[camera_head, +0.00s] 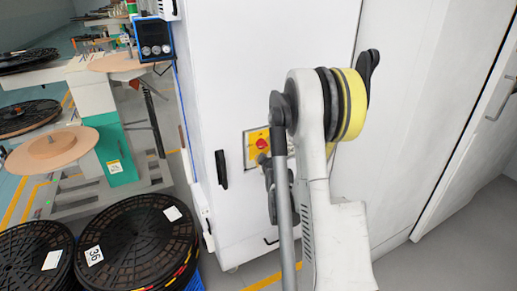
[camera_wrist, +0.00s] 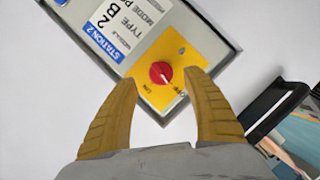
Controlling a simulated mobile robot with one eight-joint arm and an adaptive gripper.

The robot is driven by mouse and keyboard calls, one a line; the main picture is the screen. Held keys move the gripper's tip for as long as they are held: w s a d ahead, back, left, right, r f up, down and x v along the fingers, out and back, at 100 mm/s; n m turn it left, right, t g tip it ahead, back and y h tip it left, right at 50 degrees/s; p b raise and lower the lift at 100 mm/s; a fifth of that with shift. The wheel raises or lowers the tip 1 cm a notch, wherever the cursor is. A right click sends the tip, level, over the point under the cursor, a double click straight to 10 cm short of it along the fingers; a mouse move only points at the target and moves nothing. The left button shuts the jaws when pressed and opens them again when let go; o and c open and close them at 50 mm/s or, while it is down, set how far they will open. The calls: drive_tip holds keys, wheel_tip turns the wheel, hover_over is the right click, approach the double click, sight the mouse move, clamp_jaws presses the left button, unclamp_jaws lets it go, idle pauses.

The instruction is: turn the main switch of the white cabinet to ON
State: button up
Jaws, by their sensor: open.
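The white cabinet (camera_head: 265,60) stands in the middle of the head view. Its main switch (camera_head: 262,143) is a small red knob on a yellow plate. In the wrist view the red switch (camera_wrist: 161,73) sits on the yellow plate (camera_wrist: 182,52), with small markings beside it too blurred to read surely. My gripper (camera_wrist: 160,76) is open, its two yellow fingers spread either side of the knob with their tips near it. I cannot tell whether they touch it. In the head view my arm partly hides my gripper, just below the switch.
A black door handle (camera_head: 221,170) is left of the switch; it also shows in the wrist view (camera_wrist: 272,108). A grey panel (camera_wrist: 95,28) with a "STATION 2" label surrounds the yellow plate.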

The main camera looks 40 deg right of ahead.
sight(263, 146)
drive_tip(key=b+x, duration=0.1)
drive_tip(key=x, duration=0.4)
drive_tip(key=shift+w, duration=0.3)
drive_tip(key=c, duration=1.2)
